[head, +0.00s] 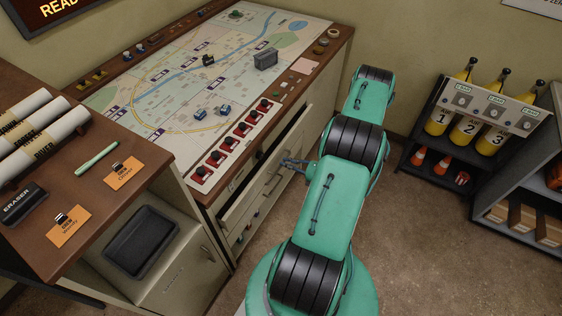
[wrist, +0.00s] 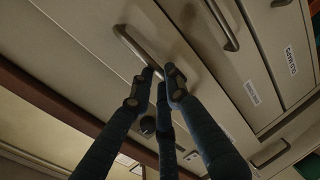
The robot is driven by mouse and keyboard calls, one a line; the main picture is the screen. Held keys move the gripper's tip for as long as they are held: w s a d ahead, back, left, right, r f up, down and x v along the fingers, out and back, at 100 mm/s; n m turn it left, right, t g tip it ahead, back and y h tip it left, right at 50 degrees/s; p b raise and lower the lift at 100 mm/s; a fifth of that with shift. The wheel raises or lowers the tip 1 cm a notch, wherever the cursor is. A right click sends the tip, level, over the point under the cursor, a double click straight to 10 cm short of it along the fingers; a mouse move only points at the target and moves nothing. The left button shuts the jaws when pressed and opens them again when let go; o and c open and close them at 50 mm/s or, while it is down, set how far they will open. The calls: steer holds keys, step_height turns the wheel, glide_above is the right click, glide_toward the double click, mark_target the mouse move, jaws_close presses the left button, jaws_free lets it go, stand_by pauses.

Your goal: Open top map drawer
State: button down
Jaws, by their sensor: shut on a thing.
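The map drawer (head: 238,207) is in the cabinet under the map table, in the middle of the head view. Its pale front stands out from the cabinet, with a gap behind its top edge. My gripper (head: 290,163) is at that front, at the end of my green arm. In the wrist view, the dark fingers of my gripper (wrist: 162,76) are shut on a metal bar handle (wrist: 132,40) at one end of the bar. The arm hides part of the drawer fronts in the head view.
Other drawer handles (wrist: 228,28) and labels (wrist: 290,60) show in the wrist view. A side desk (head: 75,215) with rolled maps stands at left. A shelf with yellow cylinders (head: 490,137) is at right. Carpet (head: 440,245) is clear in front.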

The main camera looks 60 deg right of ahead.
steer(key=f+v, duration=0.2)
steer(key=v, duration=1.1)
steer(key=s+f+v, duration=0.1)
steer(key=f+v, duration=0.2)
steer(key=v, duration=1.1)
steer(key=shift+f, duration=0.3)
steer(key=shift+s, duration=0.15)
steer(key=c, duration=1.7)
jaws_free()
steer(key=shift+o, duration=0.2)
steer(key=v, duration=1.2)
